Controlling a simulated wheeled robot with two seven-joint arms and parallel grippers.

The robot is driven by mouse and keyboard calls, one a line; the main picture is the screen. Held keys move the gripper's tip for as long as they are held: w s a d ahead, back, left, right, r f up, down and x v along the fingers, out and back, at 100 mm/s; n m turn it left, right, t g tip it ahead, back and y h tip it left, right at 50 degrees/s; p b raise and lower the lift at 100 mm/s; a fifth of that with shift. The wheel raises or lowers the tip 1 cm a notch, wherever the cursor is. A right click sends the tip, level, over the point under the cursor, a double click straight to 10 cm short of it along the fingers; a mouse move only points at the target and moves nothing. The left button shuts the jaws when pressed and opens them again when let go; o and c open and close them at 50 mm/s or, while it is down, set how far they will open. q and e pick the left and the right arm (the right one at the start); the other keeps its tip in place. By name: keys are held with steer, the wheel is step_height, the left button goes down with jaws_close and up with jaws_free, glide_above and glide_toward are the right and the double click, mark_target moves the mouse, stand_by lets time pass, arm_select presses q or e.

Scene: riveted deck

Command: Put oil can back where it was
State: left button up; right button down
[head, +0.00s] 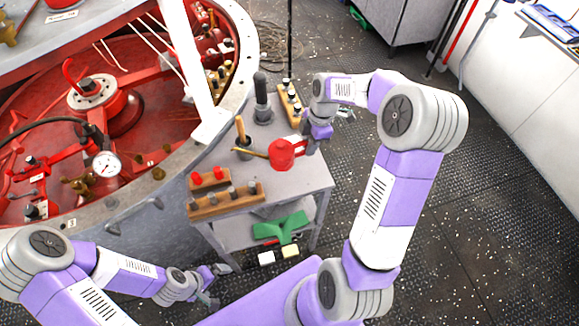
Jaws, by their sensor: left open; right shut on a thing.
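The red oil can (282,155) is at the right side of the small grey table (300,183), with its thin spout pointing left. My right gripper (304,143) is shut on the can from its right side. I cannot tell whether the can's base touches the tabletop or hangs just above it. My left gripper (213,283) is open and empty, low down to the left of the table's lower shelf.
On the table stand a wooden rack (226,200), a red-knobbed block (209,180), a wooden-handled tool (241,130), a dark cylinder (262,97) and another rack (290,103). A green item (282,228) lies on the lower shelf. The big red machine (125,120) borders the table's left.

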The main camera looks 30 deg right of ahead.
steer(key=x, duration=0.3)
steer(key=d+b+x, duration=0.1)
steer(key=x, duration=0.4)
steer(key=shift+s+d+f, duration=0.15)
steer(key=shift+d+f, duration=0.2)
steer(key=shift+f, duration=0.15)
steer(key=c, duration=1)
jaws_free()
steer(key=p+v, duration=0.1)
steer(key=v, duration=1.1)
steer(key=shift+r+p, duration=0.1)
steer(key=shift+p, duration=0.25)
